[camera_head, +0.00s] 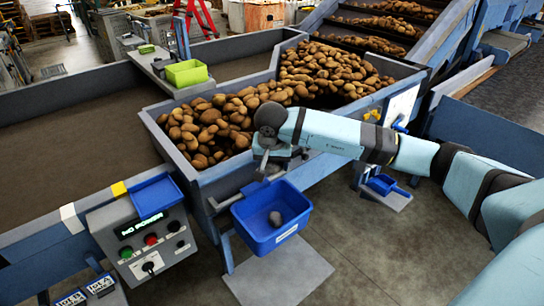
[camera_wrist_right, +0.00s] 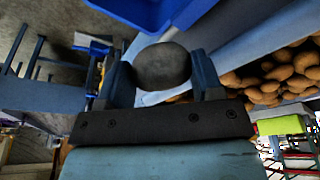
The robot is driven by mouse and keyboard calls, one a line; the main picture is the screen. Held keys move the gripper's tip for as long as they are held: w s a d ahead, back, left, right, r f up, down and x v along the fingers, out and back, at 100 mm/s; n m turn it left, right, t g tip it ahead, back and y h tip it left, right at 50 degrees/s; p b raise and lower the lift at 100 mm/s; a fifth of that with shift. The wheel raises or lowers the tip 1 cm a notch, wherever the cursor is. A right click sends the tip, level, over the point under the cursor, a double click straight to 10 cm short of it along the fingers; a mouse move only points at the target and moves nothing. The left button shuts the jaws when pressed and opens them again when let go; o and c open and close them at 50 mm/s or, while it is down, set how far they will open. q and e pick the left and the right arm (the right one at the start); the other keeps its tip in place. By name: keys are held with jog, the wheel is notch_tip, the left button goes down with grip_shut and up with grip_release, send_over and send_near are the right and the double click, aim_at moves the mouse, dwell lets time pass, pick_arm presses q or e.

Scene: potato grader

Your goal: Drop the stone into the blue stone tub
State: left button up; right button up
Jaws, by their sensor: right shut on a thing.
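My right gripper (camera_head: 266,170) is over the near edge of the potato hopper, just above and behind the blue stone tub (camera_head: 262,239). In the right wrist view the gripper (camera_wrist_right: 160,72) is shut on a dark grey, rounded stone (camera_wrist_right: 162,66), held between its two fingers. In the head view I cannot make out the held stone clearly. My left gripper is not in view.
The hopper's front wall (camera_head: 235,173) stands behind the tub, with potatoes (camera_head: 215,125) heaped inside. A control box (camera_head: 150,245) with a blue tray (camera_head: 156,195) is at left. A green bin (camera_head: 187,73) sits farther back.

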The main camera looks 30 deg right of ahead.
jog(key=shift+f, duration=0.6)
notch_tip(320, 180, down, 4)
jog(key=shift+f+b, duration=0.15)
jog(key=shift+b, duration=0.9)
jog(key=o, duration=1.1)
jog(key=b+v, duration=0.1)
jog(key=v, duration=1.3)
jog(key=shift+a+f, duration=0.1)
jog(key=shift+f, duration=0.05)
